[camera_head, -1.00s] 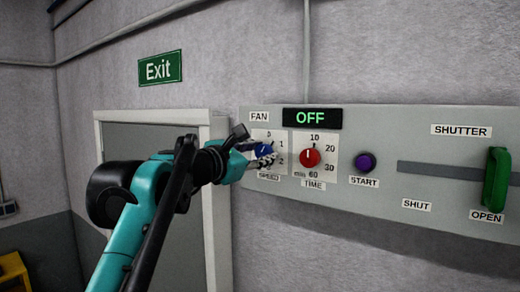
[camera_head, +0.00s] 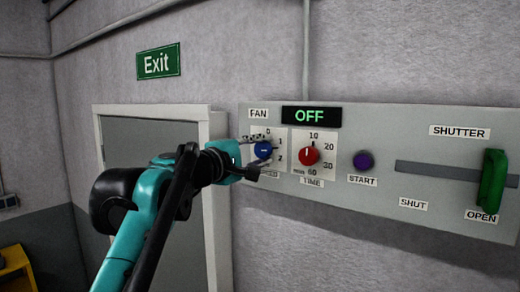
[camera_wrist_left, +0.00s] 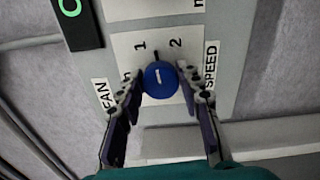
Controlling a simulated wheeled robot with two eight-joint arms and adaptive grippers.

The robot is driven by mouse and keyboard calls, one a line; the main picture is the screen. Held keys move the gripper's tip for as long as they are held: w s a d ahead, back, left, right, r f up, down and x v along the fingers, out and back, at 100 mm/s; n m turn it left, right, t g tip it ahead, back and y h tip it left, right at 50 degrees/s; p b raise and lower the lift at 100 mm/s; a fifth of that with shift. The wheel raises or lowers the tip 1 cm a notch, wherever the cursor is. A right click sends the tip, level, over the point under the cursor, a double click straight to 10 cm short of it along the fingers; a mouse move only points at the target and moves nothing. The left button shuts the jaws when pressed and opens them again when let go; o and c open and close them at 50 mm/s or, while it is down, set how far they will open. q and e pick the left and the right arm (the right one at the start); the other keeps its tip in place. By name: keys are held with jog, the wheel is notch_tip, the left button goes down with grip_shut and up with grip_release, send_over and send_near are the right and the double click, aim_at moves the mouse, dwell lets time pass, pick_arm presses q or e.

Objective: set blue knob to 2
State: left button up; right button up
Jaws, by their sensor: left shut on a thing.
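The blue knob (camera_head: 263,149) is on the fan speed dial at the left end of the grey panel. The fingers partly cover the dial's 0 and the SPEED label. My right gripper is not in view.
A red time knob (camera_head: 309,155) is close to the right of the blue one, under a display (camera_head: 312,117) reading OFF. Further right are a purple start button (camera_head: 364,161) and a green shutter handle (camera_head: 493,180). A door frame (camera_head: 217,200) stands left of the panel.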

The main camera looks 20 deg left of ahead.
pick_arm(q)
jog(key=m, duration=0.3)
jog(key=shift+m, duration=0.3)
jog(key=shift+f+m+p, duration=0.15)
jog(key=shift+m+p, duration=0.2)
jog(key=shift+m, duration=1.45)
jog(key=o, duration=1.2)
jog(key=shift+c, duration=0.2)
jog(key=v, duration=1.2)
